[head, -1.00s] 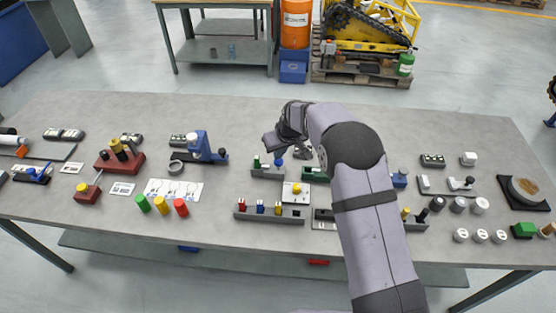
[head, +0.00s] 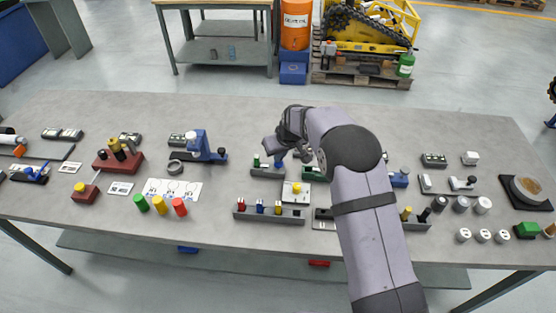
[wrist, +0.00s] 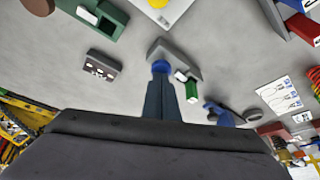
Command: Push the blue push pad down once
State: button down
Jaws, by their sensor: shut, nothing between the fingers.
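The blue push pad (head: 279,164) sits on a small grey base (head: 266,172) near the middle of the table, beside a green-and-white part (head: 257,160). My gripper (head: 273,147) is directly over the base and partly covers the pad. In the wrist view the closed fingers (wrist: 161,78) point at the blue pad (wrist: 160,66), with their tips right at it. I cannot tell whether they touch it or are slightly above. The fingers are together with nothing between them.
A white plate with a yellow button (head: 296,189) stands close in front, and a grey block with coloured pegs (head: 270,217) lies nearer. A blue press-like device (head: 200,147) stands to the left.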

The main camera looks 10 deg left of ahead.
jog(key=shift+r+p, duration=1.2)
jog(key=shift+r, duration=0.8)
